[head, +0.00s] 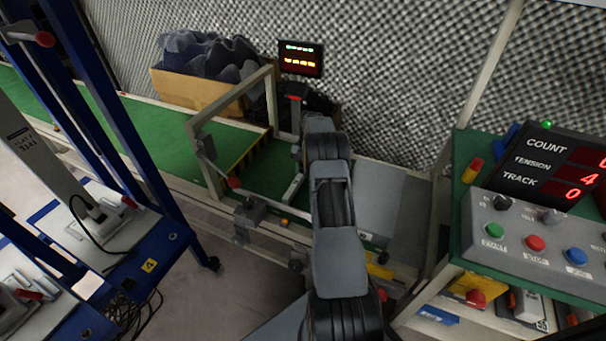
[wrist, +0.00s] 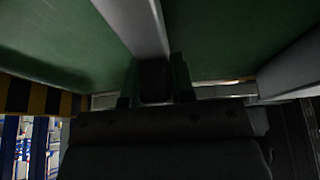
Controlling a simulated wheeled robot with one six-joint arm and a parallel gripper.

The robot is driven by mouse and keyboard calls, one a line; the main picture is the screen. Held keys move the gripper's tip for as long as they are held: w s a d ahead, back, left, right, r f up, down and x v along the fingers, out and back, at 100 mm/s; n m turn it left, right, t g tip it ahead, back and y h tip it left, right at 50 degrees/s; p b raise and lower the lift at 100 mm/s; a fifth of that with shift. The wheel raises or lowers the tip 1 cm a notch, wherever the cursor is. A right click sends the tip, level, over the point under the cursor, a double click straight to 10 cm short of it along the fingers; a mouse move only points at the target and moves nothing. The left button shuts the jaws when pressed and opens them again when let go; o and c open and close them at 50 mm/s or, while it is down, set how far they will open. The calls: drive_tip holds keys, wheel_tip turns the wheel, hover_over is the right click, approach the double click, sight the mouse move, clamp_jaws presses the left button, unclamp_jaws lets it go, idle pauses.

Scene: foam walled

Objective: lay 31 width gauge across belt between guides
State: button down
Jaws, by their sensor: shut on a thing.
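In the wrist view my gripper (wrist: 155,88) is shut on a dark block. A grey bar (wrist: 138,25), which looks like the width gauge, runs from this block over the green belt. No number can be read on it. In the head view my arm hides the gripper and what it holds. The green belt (head: 222,143) runs under a pale frame. A light grey bar (head: 293,188) shows on the belt just left of my arm; I cannot tell whether it is a guide or the gauge. A grey guide-like edge (wrist: 292,70) shows at right in the wrist view.
A pale upright frame (head: 192,150) spans the belt left of my arm. A control panel (head: 535,235) and red display (head: 560,170) stand at right. Blue racks (head: 110,130) stand at left.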

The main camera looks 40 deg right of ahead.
drive_tip(key=shift+f, duration=0.65)
drive_tip(key=c, duration=1)
unclamp_jaws()
drive_tip(key=shift+f, duration=0.1)
drive_tip(key=shift+o, duration=0.2)
drive_tip(key=p+v, duration=0.5)
drive_tip(key=v, duration=0.7)
drive_tip(key=a+r+m+t+h, duration=0.1)
drive_tip(key=a+r+m+h, duration=0.1)
drive_tip(key=a+r+m, duration=0.55)
drive_tip(key=s+a+r+m+t+h, duration=0.1)
drive_tip(key=s+a+r+m, duration=0.45)
drive_tip(key=a+r, duration=0.45)
drive_tip(key=s+a+f+m+t, duration=0.1)
drive_tip(key=s+a+m, duration=0.4)
drive_tip(key=s, duration=0.5)
drive_tip(key=s+a+f+m+t+h, duration=0.1)
drive_tip(key=s+a+f+m+t, duration=0.1)
drive_tip(key=s+a+m, duration=0.4)
drive_tip(key=s+a+f, duration=0.1)
drive_tip(key=s, duration=0.3)
drive_tip(key=shift+s+a+f, duration=0.25)
drive_tip(key=shift+a+f, duration=0.05)
